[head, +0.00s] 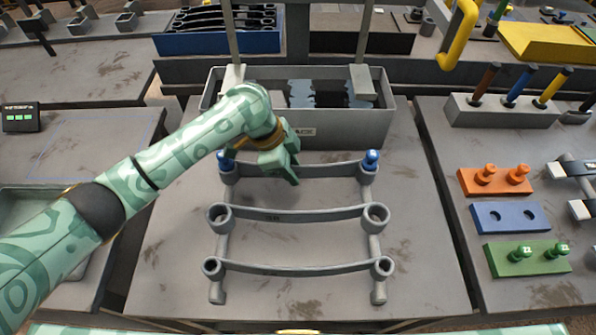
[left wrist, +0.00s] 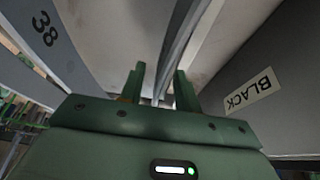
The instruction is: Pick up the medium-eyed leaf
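Three grey curved leaves lie across a rack. The back leaf (head: 325,167) has blue pins in its end eyes, the middle leaf (head: 300,215) has wide open eyes, and the front leaf (head: 300,268) has open eyes. I cannot tell surely which eyes are medium. My left gripper (head: 288,172) is over the back leaf, left of its middle, hiding part of it. In the left wrist view the gripper's fingers (left wrist: 160,88) are apart, and a thin grey strip (left wrist: 178,55) runs between them, with no clear contact. My right gripper is not in view.
A grey bin (head: 350,130) with a label stands just behind the back leaf; its label (left wrist: 248,93) reads BLACK. At right are a handled-tool block (head: 500,112) and orange (head: 495,180), blue (head: 510,218) and green (head: 528,258) blocks. The table in front is clear.

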